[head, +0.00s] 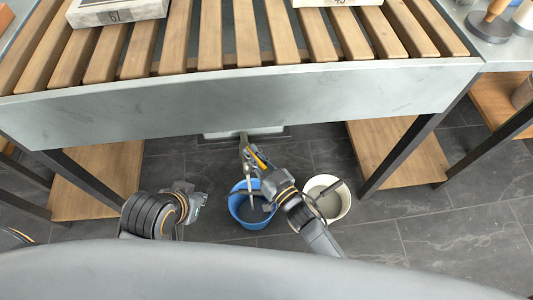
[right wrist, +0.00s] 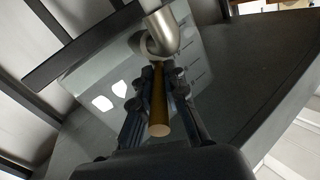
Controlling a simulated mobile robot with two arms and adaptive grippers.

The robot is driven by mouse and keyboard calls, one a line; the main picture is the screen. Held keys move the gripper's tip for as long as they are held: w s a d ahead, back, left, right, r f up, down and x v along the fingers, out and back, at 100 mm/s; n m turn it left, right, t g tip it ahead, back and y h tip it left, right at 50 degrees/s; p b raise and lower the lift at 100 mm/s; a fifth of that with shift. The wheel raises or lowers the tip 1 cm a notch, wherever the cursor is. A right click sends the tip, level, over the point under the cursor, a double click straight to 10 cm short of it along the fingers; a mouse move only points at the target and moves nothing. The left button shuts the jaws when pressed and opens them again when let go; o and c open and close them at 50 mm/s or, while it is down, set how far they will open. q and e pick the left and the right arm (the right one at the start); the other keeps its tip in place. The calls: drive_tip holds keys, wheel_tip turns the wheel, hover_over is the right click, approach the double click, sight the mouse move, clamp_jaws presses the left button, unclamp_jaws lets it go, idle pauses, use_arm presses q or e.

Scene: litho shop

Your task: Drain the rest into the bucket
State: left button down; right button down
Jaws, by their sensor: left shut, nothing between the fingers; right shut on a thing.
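The blue bucket (head: 234,203) stands on the floor below the front of the slatted trough (head: 240,105), with grey content inside. My right gripper (head: 246,147) is under the trough's front edge, above the blue bucket. In the right wrist view my right gripper (right wrist: 160,100) is shut on a brown cylindrical handle (right wrist: 159,118). A bent metal drain pipe (right wrist: 161,35) shows just beyond the handle. Whether liquid runs from it cannot be seen. My left gripper (head: 196,198) is shut and empty, left of the blue bucket.
A white bucket (head: 343,207) with grey content and a dark-handled tool stands right of the blue bucket. Low wooden shelves (head: 98,178) and dark table legs (head: 402,155) flank the space. Numbered slabs (head: 118,10) lie on the slats.

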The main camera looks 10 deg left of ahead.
idle(0.4)
drive_tip(key=c, duration=1.4)
unclamp_jaws()
drive_tip(key=shift+s, duration=0.1)
drive_tip(key=v, duration=1.2)
